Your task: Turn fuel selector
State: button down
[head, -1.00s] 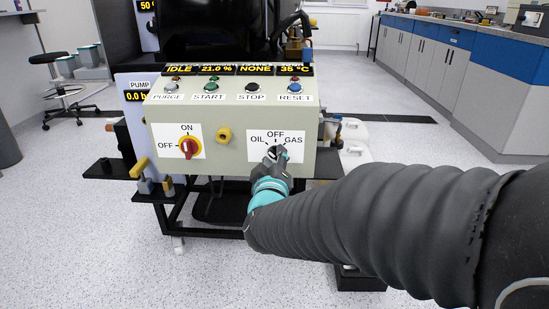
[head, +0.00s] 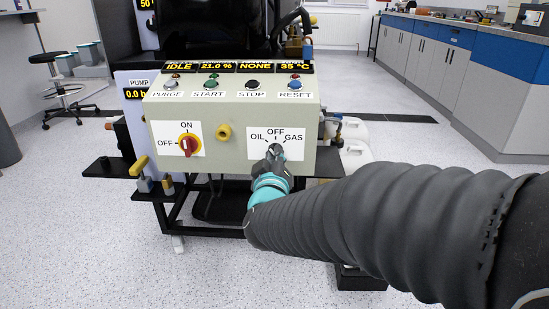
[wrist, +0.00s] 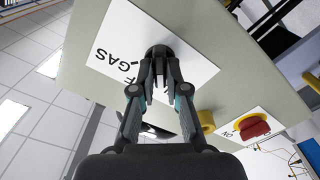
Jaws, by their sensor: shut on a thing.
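The fuel selector is a dark knob (head: 275,149) on a white plate (head: 292,151) marked OIL, OFF and GAS, at the lower right of the panel front. In the wrist view the round black knob (wrist: 159,52) sits at my fingertips. My gripper (head: 275,156) is shut on the knob, and both fingers (wrist: 159,68) close around it in the wrist view. The fingers hide most of the knob, so I cannot tell where its pointer stands. The fuel display (head: 250,67) above reads NONE.
On the same panel are a red rotary switch (head: 188,146) marked OFF and ON, a yellow ring (head: 224,132), and a row of push buttons above. A yellow-handled valve (head: 139,167) stands at the lower left. The floor in front is clear.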

jog(key=shift+m+b, duration=1.3)
jog(key=shift+m, duration=2.3)
jog(key=c, duration=1.2)
grip_release()
jog(key=s, duration=1.2)
jog(key=shift+a, duration=0.15)
